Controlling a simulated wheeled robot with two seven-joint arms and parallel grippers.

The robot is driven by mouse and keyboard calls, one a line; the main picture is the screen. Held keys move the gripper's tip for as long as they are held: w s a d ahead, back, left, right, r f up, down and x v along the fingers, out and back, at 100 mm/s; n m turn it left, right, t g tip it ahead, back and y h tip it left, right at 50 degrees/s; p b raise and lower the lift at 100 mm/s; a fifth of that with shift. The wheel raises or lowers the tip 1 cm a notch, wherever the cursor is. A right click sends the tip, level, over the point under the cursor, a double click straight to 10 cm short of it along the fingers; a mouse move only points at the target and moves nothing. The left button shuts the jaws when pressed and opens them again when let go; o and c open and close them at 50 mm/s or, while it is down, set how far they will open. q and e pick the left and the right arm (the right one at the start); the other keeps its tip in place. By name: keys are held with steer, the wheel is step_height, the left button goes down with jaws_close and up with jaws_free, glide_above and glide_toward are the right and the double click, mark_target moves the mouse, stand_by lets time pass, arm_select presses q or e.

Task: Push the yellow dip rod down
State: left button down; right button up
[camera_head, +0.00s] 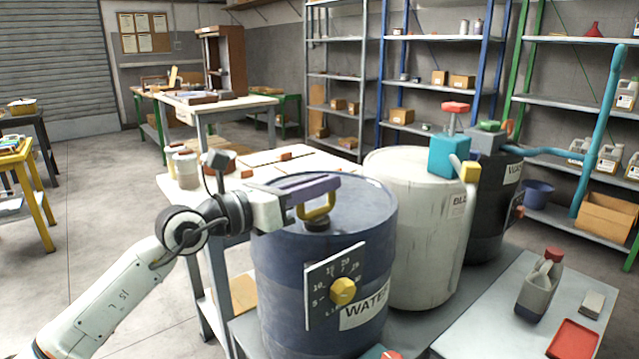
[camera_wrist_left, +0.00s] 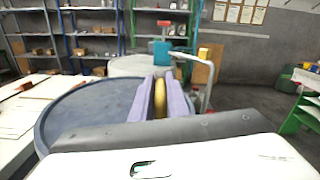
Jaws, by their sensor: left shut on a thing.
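The yellow dip rod shows as a yellow loop handle (camera_head: 318,210) standing on top of the blue water drum (camera_head: 290,290), at a dark fitting in its lid. My left gripper (camera_head: 325,187) comes in from the left and is shut on this handle, its purple fingers reaching across it. In the left wrist view the yellow handle (camera_wrist_left: 160,97) is between the two purple fingers (camera_wrist_left: 161,95). A gauge plate (camera_head: 335,285) with numbers and a yellow knob (camera_head: 343,290) is on the drum's front. My right gripper is not in view.
A white drum (camera_head: 415,225) with a teal pump (camera_head: 450,155) stands right of the blue drum, and a dark drum (camera_head: 495,205) stands behind it. A grey jug (camera_head: 538,290) and red tray (camera_head: 573,339) are on the bench at right.

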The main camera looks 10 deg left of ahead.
arm_select(q)
steer(key=shift+s+d+f, duration=0.1)
steer(key=shift+d+f, duration=0.05)
steer(key=shift+f, duration=0.35)
steer(key=c, duration=1.9)
jaws_free()
steer(key=shift+o, duration=0.7)
steer(key=shift+r, duration=0.2)
steer(key=v, duration=1)
steer(key=shift+s, duration=0.1)
